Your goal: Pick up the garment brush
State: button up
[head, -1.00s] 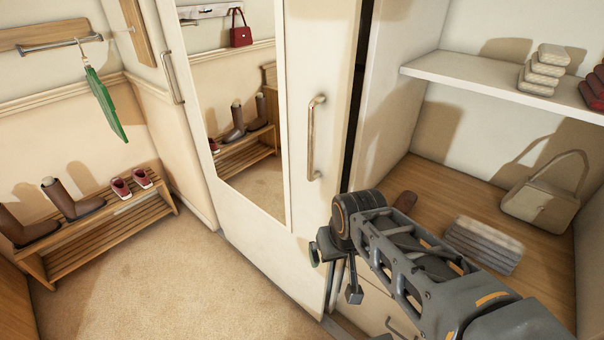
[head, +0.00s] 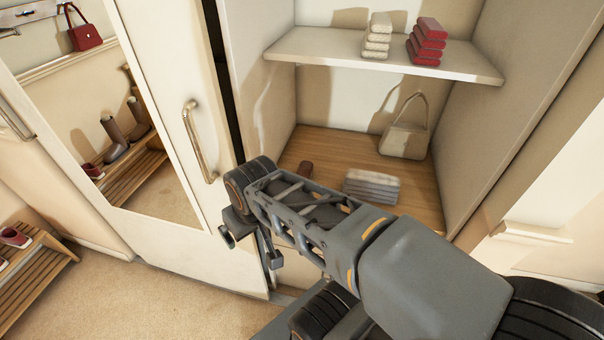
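A small brown object (head: 305,169) lies on the wooden bottom of the open wardrobe, just behind my arm. It may be the garment brush, but it is too small and partly hidden to be sure. My gripper (head: 250,249) is in front of the wardrobe, left of and nearer than the brown object, close to the sliding door's edge. Its two fingers look spread apart with nothing between them, so it appears open and empty.
A folded grey stack (head: 371,187) and a beige handbag (head: 405,138) stand on the wardrobe bottom (head: 340,146). The shelf (head: 320,46) above holds cream and red folded stacks. A mirrored door (head: 150,130) with a handle (head: 199,142) is at left. Carpet (head: 150,295) is clear.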

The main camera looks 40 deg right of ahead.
aim_at(305, 169)
jog(key=z, duration=1.4)
jog(key=k, duration=0.55)
jog(key=u, duration=0.7)
jog(key=i, duration=1.05)
jog(key=z, duration=0.35)
